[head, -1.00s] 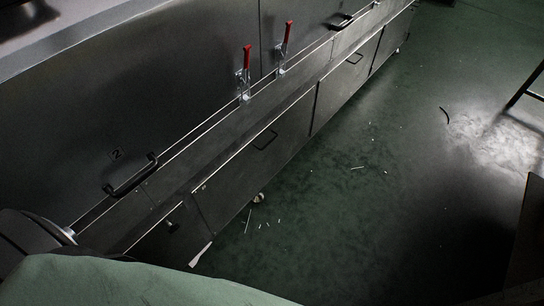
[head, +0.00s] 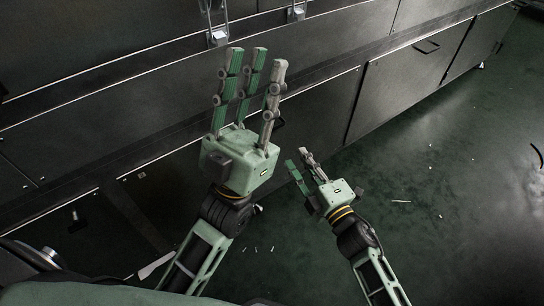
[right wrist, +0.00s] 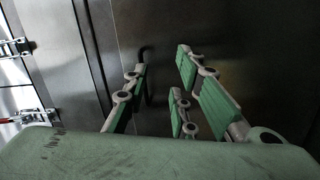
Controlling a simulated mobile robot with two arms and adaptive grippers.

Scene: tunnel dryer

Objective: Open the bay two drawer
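The dark cabinet front of the dryer fills the upper left of the head view. A lower front panel (head: 320,110) stands behind my grippers. Its handle (head: 279,123) is mostly hidden by my left gripper's fingers. No bay number is readable now. My left gripper (head: 255,58) is open and empty, fingers pointing up the picture in front of the cabinet. My right gripper (head: 298,160) is open and empty, lower and to the right of it. In the right wrist view, a dark handle (right wrist: 147,72) shows by its spread fingers.
A second panel with a handle (head: 427,46) lies further right. Two clamps (head: 216,36) (head: 296,12) sit on the upper ledge. The green floor (head: 450,190) at the right is open, with small light scraps on it.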

